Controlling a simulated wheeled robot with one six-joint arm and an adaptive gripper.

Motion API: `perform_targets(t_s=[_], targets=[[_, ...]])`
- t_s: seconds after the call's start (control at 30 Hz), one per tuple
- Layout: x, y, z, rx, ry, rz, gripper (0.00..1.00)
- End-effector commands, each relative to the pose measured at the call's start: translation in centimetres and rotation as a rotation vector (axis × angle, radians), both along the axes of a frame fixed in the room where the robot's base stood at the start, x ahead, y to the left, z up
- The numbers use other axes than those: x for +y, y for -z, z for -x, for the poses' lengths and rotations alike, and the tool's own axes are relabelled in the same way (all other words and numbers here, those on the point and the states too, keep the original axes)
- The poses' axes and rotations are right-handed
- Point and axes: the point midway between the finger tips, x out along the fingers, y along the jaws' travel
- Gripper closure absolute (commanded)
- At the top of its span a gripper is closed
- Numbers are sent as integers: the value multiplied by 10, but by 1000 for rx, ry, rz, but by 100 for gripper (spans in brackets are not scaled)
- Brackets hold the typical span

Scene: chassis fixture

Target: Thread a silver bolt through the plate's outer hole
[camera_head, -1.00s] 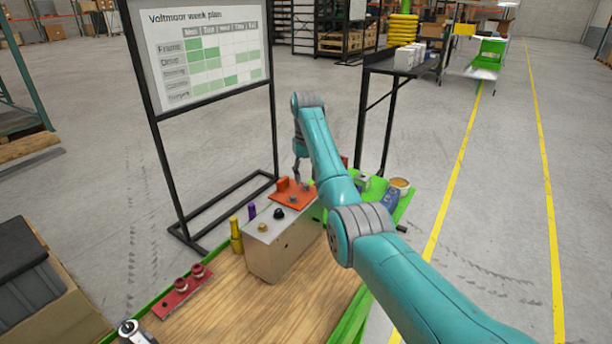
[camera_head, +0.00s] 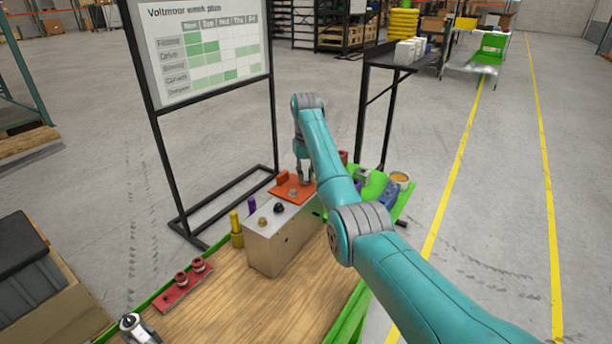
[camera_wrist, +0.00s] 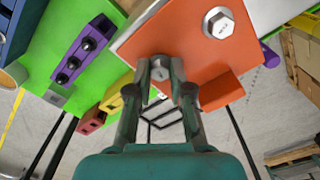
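The orange plate (camera_head: 284,192) lies at the far end of the bench, with an upright orange block on it. In the wrist view the plate (camera_wrist: 180,42) fills the upper middle. One silver bolt (camera_wrist: 219,22) sits on it with its hex head showing. My gripper (camera_head: 304,181) is over the plate; in the wrist view its fingertips (camera_wrist: 161,72) are closed around a second silver bolt (camera_wrist: 160,66), near the plate's edge. The outer hole is not visible. I cannot tell whether the held bolt's shank is in it.
A metal box (camera_head: 275,243) with a black knob and brass piece stands nearer on the bench. A red block (camera_head: 182,284), yellow post (camera_head: 236,232), blue container (camera_head: 389,195) and round tub (camera_head: 400,179) are around. The wooden front area (camera_head: 245,305) is mostly clear.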

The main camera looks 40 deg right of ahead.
Motion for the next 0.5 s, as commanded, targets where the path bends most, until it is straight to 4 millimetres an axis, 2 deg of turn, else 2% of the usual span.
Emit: perform_targets(t_s=[0.23,0.5], targets=[[0,0,0,0,44,0,100],[0,1,0,0,340,0,100]])
